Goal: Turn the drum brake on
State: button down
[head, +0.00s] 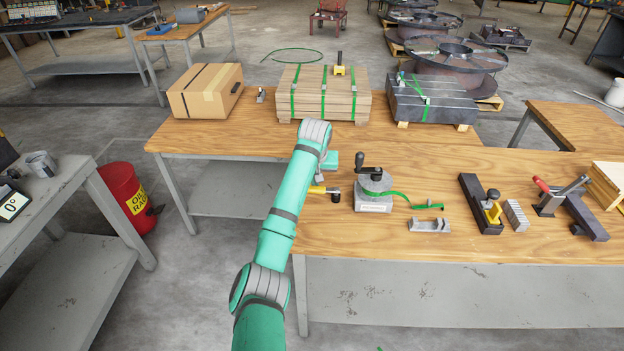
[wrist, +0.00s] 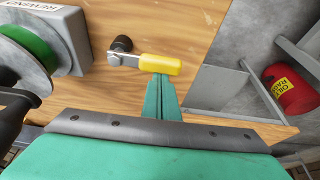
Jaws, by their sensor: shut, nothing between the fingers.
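The rewinder (head: 373,204) is a grey block with a drum, green strap and black crank. Its base, labelled REWIND, also shows at the upper left of the wrist view (wrist: 76,40). Left of it is the brake lever, with a yellow handle (head: 318,190) and a black knob (head: 336,196). In the wrist view the yellow handle (wrist: 160,65) points right from a metal arm and the knob (wrist: 122,44). My gripper (wrist: 160,80) is shut and empty, its fingertips right at the handle's near side. I cannot tell whether they touch. In the head view my arm hides the fingers.
A metal bracket (head: 429,225), a black plane-like tool (head: 481,204) and a red-handled clamp tool (head: 566,198) lie to the right. A carton (head: 206,91) and strapped wooden boards (head: 324,93) stand behind. A red bin (head: 127,197) is on the floor at left.

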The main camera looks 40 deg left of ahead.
jog(key=shift+w, duration=0.2)
jog(key=shift+w+a+r, duration=0.2)
jog(key=shift+w+a, duration=0.35)
jog(key=shift+w, duration=0.15)
jog(key=shift+w+a+r, duration=0.2)
jog(key=shift+w+a, duration=0.35)
jog(key=shift+w, duration=0.15)
jog(key=shift+r, duration=0.35)
jog(key=v, duration=0.9)
jog(key=shift+s, duration=0.2)
